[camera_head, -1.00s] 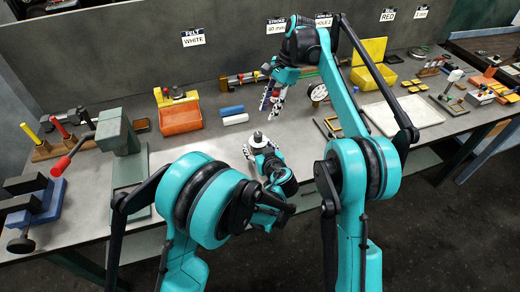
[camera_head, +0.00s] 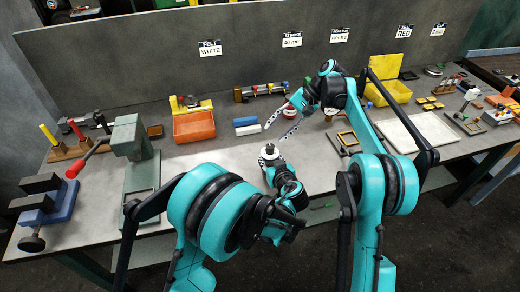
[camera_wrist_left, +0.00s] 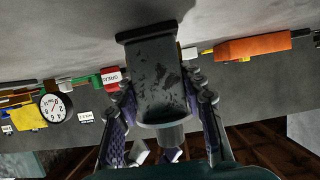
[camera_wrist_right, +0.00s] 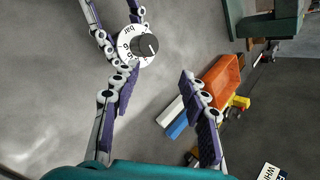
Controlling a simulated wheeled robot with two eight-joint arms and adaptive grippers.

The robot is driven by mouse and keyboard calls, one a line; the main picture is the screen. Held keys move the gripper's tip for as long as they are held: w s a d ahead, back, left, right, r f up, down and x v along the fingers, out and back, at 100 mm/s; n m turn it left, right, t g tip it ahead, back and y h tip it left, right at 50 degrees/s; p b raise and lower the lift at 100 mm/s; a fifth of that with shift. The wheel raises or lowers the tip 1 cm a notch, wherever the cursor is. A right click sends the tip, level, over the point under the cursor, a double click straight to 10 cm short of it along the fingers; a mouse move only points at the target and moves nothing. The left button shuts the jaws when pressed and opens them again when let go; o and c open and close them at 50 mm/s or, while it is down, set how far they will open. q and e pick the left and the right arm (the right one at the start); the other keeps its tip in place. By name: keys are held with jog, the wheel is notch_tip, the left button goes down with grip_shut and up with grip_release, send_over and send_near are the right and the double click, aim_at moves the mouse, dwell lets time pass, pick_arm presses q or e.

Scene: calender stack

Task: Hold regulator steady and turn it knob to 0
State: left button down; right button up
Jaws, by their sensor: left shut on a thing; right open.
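The regulator has a dark cylindrical body (camera_wrist_left: 158,75), seen in the left wrist view between my left fingers. Its white dial (camera_wrist_right: 127,52) and black knob (camera_wrist_right: 147,44) show in the right wrist view. The knob's white mark points to the lower right there; "bar" is printed on the dial, and its numbers are hard to read. In the head view the knob (camera_head: 269,148) faces up. My left gripper (camera_head: 273,166) is shut on the regulator body and holds it above the table. My right gripper (camera_head: 277,132) is open and empty, its fingers apart just above and beside the knob.
Behind are an orange bin (camera_head: 194,126), blue and white blocks (camera_head: 247,126) and a yellow bin (camera_head: 388,92). A green press (camera_head: 130,145) stands left, a pale tray (camera_head: 415,132) right. The table between press and regulator is mostly clear.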

notch_tip(320, 180, down, 3)
jog(key=n+y, duration=0.3)
jog(key=n, duration=0.4)
jog(key=n+t+y, duration=0.1)
jog(key=n+y, duration=0.6)
jog(key=n, duration=0.9)
send_near(270, 149)
jog(key=w+a+f, duration=0.1)
jog(key=a+f, duration=0.1)
jog(key=a, duration=1.1)
jog(key=shift+s+a+r, duration=0.25)
jog(key=shift+a, duration=0.1)
grip_shut()
